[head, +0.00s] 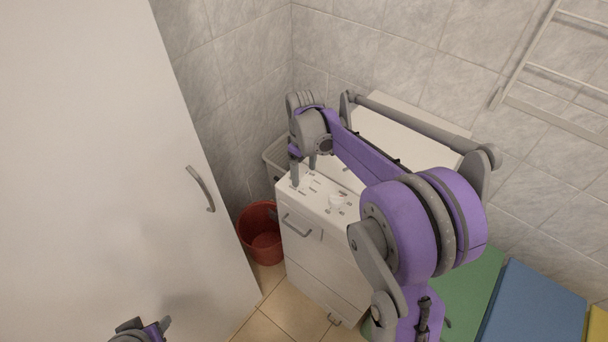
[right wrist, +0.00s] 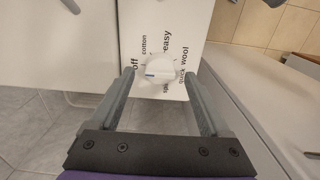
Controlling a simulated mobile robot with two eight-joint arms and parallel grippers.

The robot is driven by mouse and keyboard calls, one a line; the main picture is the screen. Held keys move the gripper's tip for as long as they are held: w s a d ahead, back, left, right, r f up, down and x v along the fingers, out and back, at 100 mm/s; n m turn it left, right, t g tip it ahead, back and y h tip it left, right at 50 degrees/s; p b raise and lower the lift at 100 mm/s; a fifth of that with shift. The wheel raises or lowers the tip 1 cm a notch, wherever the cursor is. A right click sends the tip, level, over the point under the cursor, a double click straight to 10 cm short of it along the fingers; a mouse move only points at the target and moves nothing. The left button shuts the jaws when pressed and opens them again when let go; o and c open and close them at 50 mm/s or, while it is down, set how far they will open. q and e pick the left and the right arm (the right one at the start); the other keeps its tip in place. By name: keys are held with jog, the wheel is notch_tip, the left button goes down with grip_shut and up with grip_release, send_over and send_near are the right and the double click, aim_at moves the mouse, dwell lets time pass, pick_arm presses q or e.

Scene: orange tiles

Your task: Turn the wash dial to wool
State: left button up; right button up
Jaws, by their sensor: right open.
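The washing machine (head: 310,255) is a white cabinet with a light control panel on top. In the right wrist view, a round white wash dial (right wrist: 158,71) sits on the panel, with a dark blue mark on its left side, toward "off". Printed words around it include "off", "cotton", "easy", "quick" and "wool"; "wool" is on the right. My right gripper (right wrist: 158,78) is open, its fingers either side of the dial with gaps. In the head view, my right gripper (head: 304,173) points down at the panel. My left gripper (head: 142,328) is partly cut off at the bottom edge.
A tall white cabinet (head: 130,150) with a grey handle fills the left. A red bucket (head: 262,232) stands between it and the machine. Green (head: 468,290) and blue (head: 535,305) surfaces lie at the lower right. A white rack (head: 560,70) is on the tiled wall.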

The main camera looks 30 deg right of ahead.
jog(key=shift+f, duration=1)
jog(key=shift+c, duration=0.2)
grip_shut()
